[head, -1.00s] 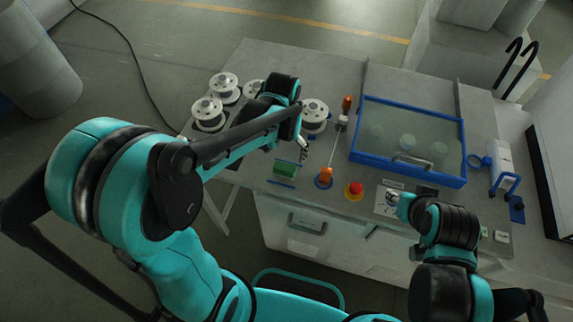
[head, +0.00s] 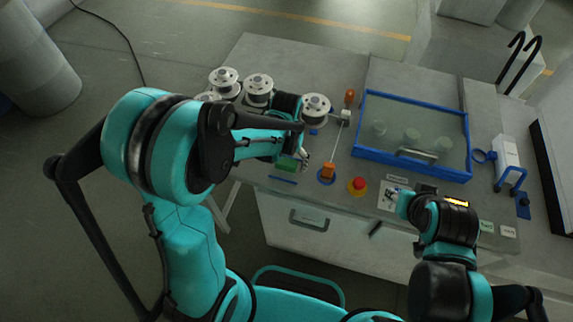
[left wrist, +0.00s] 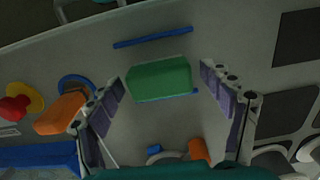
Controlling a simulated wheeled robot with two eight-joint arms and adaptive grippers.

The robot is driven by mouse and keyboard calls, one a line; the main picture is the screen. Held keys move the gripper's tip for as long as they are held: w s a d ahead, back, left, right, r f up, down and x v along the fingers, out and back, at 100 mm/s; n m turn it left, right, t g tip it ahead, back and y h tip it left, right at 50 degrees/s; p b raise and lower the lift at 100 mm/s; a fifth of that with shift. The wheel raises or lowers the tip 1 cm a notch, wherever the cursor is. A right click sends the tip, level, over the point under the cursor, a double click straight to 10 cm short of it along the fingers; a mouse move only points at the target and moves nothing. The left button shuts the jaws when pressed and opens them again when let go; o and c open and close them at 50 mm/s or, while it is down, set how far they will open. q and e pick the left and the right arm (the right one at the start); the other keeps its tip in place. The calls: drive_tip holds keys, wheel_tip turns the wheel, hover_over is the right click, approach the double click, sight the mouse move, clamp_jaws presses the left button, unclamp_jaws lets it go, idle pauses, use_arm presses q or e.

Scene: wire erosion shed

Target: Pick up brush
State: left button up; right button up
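A green block, which I take for the brush (head: 287,165), lies on the grey worktop between two thin blue strips. In the head view my left gripper (head: 303,160) is over its right end and partly hides it. In the left wrist view the green block (left wrist: 159,79) shows between the two spread fingers of my left gripper (left wrist: 163,80), with a gap on each side. The left gripper is open and empty. My right gripper (head: 400,200) is by a white panel at the front right, and its fingers are too small to read.
An orange-ended rod stand (head: 327,171) and a red button (head: 358,185) are just right of the green block. Several wire spools (head: 258,90) stand behind. A blue-framed clear lid (head: 412,137) fills the back right. The worktop's front edge is close.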

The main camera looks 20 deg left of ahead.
sight(287, 162)
use_arm(q)
drive_tip(key=c, duration=0.9)
drive_tip(key=shift+r, duration=0.1)
drive_tip(key=shift+r, duration=0.2)
wheel_tip(287, 162, up, 4)
drive_tip(key=shift+r+p, duration=0.1)
drive_tip(key=shift+p, duration=0.7)
drive_tip(key=w+d+r+p, duration=0.1)
drive_tip(key=w+d+r, duration=0.5)
drive_tip(key=d, duration=0.3)
drive_tip(key=shift+w+d+p, duration=0.3)
drive_tip(key=shift+d+p, duration=0.05)
drive_tip(key=shift+r, duration=0.1)
